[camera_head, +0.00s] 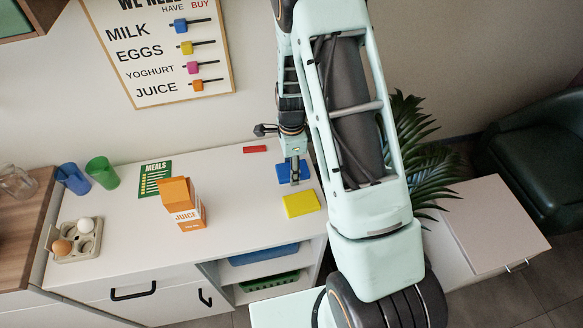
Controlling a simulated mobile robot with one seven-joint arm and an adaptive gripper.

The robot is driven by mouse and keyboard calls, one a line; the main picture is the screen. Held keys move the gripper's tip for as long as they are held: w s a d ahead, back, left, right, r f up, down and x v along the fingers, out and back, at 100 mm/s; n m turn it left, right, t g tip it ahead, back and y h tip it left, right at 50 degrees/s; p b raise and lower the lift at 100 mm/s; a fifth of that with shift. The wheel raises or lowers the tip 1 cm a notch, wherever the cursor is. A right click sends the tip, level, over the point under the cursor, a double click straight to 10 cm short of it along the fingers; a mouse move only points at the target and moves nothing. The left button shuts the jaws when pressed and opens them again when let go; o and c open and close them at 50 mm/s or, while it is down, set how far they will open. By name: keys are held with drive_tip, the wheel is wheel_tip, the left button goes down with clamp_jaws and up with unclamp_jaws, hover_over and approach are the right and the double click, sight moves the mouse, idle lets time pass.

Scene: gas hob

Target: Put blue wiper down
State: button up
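The blue wiper (283,174) is at the right part of the white counter, directly under my gripper (294,172). My gripper points down at it, and the fingers overlap the wiper in the picture. I cannot tell whether they are closed on it, or whether the wiper touches the counter. A yellow wiper (301,205) lies flat just in front of it. A small red wiper (255,149) lies behind, to the left.
Blue (73,179) and green (102,173) cups and an egg tray (62,254) are at far left. Bare counter (240,190) lies between carton and wipers.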

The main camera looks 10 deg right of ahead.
drive_tip(key=o, duration=1.1)
wheel_tip(320, 180, up, 12)
drive_tip(key=shift+r, duration=0.15)
